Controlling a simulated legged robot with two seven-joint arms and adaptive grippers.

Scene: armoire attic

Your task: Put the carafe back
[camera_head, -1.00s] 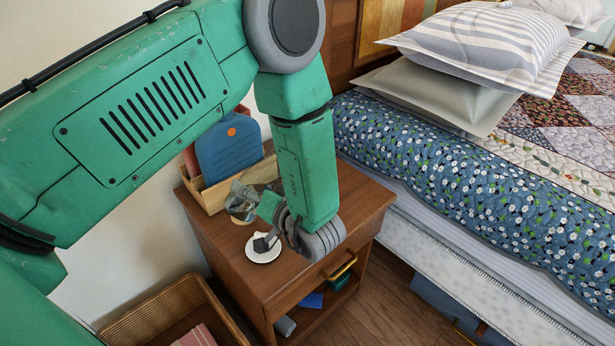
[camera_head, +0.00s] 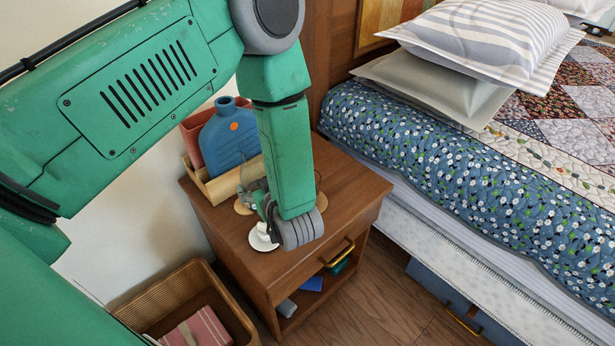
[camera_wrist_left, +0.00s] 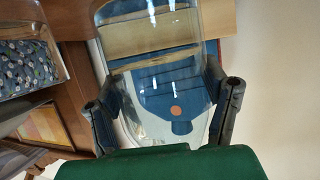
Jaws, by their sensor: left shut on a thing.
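The clear glass carafe (camera_wrist_left: 160,50) is between the two dark fingers of my left gripper (camera_wrist_left: 165,108) in the left wrist view, one finger against each side. In the head view the carafe (camera_head: 251,178) is small and partly hidden behind my left gripper (camera_head: 262,200), over the nightstand. My gripper is shut on it. I cannot tell how far its base is from the nightstand top. A tan round coaster (camera_head: 242,208) shows just below it. My right gripper is in neither view.
On the wooden nightstand (camera_head: 347,196) a white saucer (camera_head: 262,242) lies near the front. A wooden organizer (camera_head: 225,187) with a blue hot-water bottle (camera_head: 229,143) stands at the back left. A wicker basket (camera_head: 170,290) is on the floor; the bed (camera_head: 430,150) is right.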

